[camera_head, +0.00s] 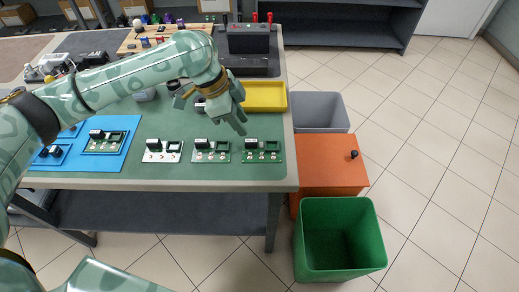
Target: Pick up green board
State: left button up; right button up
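Two green boards stand side by side near the table's front edge: one green board (211,151) in the middle and another green board (262,151) near the right corner. Each carries a dark block and small round parts. A further green board (103,142) lies on the blue mat at the left. My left gripper (238,122) hangs above and behind the two right-hand boards, pointing down, apart from them. Nothing shows held in it; its finger gap is not clear. My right gripper is out of view.
A white board (163,151) lies left of the middle green board. A yellow tray (265,96) is behind my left gripper. A blue mat (62,158) is at left. Beside the table stand a grey bin (338,108), an orange cabinet (330,163) and a green bin (318,262).

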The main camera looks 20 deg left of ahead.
aim_at(250, 140)
pick_arm(q)
jog(key=shift+x, duration=0.95)
jog(key=b+x, duration=0.2)
jog(key=x, duration=0.1)
jog(key=a+b+x, duration=0.1)
jog(key=b+x, duration=0.1)
jog(key=shift+w+d+f, duration=0.1)
jog(key=shift+f, duration=0.25)
jog(key=shift+r, duration=0.2)
grip_shut()
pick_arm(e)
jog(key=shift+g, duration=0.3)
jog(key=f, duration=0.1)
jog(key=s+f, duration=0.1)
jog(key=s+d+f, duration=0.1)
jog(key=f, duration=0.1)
